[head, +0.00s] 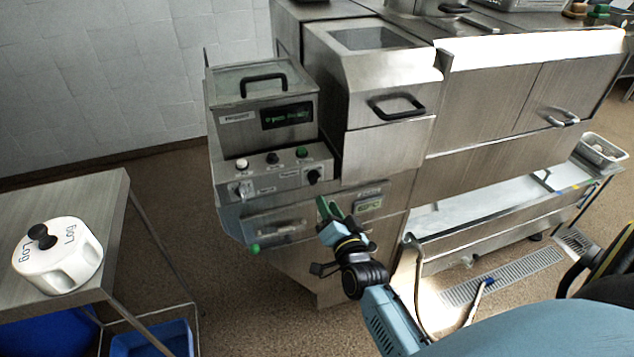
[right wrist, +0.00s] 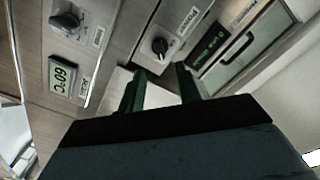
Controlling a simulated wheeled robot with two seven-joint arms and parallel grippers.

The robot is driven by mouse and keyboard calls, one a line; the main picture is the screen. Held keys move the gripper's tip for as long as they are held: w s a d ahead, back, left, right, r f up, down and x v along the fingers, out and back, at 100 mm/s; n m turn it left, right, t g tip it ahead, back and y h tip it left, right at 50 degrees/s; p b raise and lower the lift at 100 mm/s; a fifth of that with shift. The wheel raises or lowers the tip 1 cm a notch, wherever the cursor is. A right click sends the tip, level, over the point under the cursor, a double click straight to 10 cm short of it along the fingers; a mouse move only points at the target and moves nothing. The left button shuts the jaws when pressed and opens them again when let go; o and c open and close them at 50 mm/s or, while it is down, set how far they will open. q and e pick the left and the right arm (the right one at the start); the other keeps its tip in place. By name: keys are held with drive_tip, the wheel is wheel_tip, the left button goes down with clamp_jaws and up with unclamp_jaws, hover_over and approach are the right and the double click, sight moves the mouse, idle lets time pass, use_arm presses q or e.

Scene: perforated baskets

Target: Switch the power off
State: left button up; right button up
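A steel machine (head: 270,130) has a sloped front panel with a black rotary knob (head: 314,176), a pale knob (head: 243,190) and several small round buttons above them. My right gripper (head: 333,208) is below and slightly right of the black knob in the head view. Its two green fingers (right wrist: 160,74) are apart with nothing between them, and I see no contact. My left gripper is not in view.
Another knob (right wrist: 66,20) and a display reading about 60°C (right wrist: 61,77) show in the right wrist view. The machine's dark green-lit display (head: 287,115) sits above the panel.

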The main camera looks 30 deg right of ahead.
sight(316, 182)
drive_tip(key=x, duration=0.9)
drive_tip(key=shift+d, duration=0.1)
drive_tip(key=c, duration=0.7)
